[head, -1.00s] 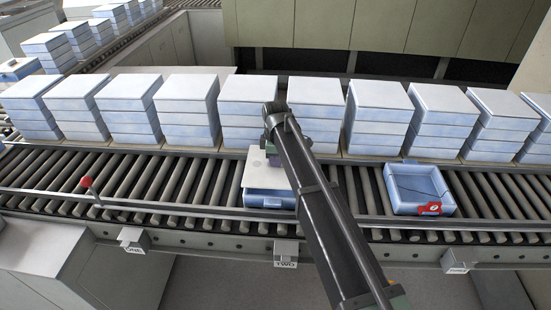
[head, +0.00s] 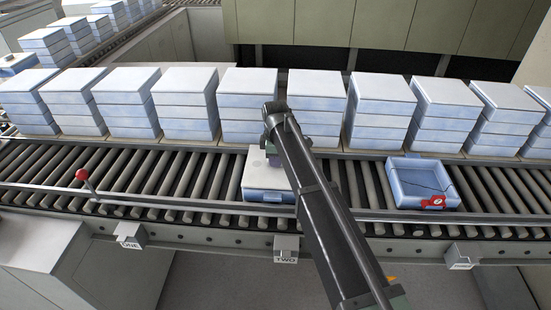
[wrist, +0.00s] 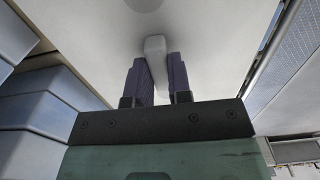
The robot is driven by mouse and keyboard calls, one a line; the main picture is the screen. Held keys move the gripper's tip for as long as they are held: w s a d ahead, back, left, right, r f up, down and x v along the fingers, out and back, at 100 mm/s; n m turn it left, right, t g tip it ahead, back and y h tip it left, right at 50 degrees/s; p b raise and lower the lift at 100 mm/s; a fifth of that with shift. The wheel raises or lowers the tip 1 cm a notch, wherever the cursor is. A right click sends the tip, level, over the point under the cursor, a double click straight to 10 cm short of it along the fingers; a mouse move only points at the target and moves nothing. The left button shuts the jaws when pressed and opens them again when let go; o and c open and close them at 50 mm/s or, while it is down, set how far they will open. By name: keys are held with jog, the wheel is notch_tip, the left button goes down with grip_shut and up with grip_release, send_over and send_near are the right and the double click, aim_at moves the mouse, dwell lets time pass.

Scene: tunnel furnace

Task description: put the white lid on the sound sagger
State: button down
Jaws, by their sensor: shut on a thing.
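The white lid (head: 256,174) lies over the blue-white sound sagger (head: 268,196) on the roller conveyor, left of my arm. The lid looks level and lined up with the sagger; only the sagger's front wall shows below it. Whether it fully touches the rim I cannot tell. My gripper (wrist: 158,75) is shut on the lid's pale knob (wrist: 154,47), with a dark finger on either side. In the wrist view the lid's white surface (wrist: 100,25) fills the upper middle. In the head view my arm hides the fingers and the lid's right part.
An open sagger (head: 415,178) with a dark crack line and a red tag (head: 434,202) stands to the right on the rollers. A row of stacked saggers (head: 185,105) stands behind the conveyor. A red ball-topped stick (head: 82,174) is at the left front. Bare rollers lie between.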

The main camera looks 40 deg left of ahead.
jog(key=shift+f+b, duration=0.45)
jog(key=shift+f, duration=0.1)
jog(key=c, duration=1)
grip_release()
jog(key=shift+o, duration=0.2)
notch_tip(320, 180, up, 11)
jog(key=p, duration=1.1)
